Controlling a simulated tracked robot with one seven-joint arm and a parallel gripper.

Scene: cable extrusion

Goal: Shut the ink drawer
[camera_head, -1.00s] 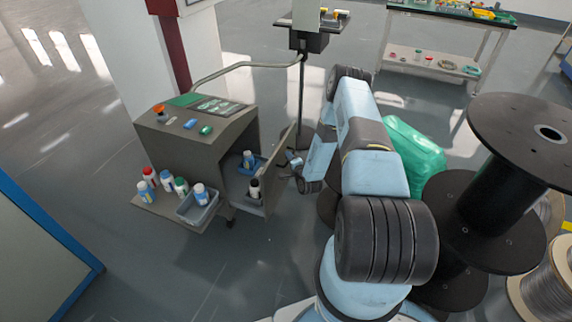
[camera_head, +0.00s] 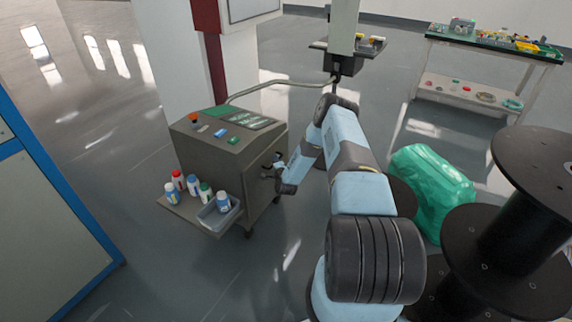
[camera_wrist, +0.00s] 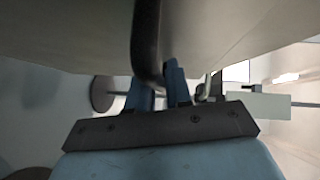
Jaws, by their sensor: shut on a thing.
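The grey ink cabinet (camera_head: 215,150) stands left of my arm in the head view. Its ink drawer front (camera_head: 262,195) faces right, towards my arm, and lies flush or nearly so with the cabinet; I cannot tell whether a small gap is left. The inside is hidden. In the wrist view a dark curved handle (camera_wrist: 146,45) stands off the pale drawer front (camera_wrist: 60,30). My gripper (camera_wrist: 158,88) has its blue fingers shut on this handle. In the head view my gripper (camera_head: 277,168) is at the drawer front, small and partly hidden by my wrist.
A side shelf (camera_head: 180,208) on the cabinet carries several bottles and a grey tray (camera_head: 220,215). A green wrapped bundle (camera_head: 432,190) and black spools (camera_head: 510,220) stand right of my arm. Floor in front of the cabinet is clear.

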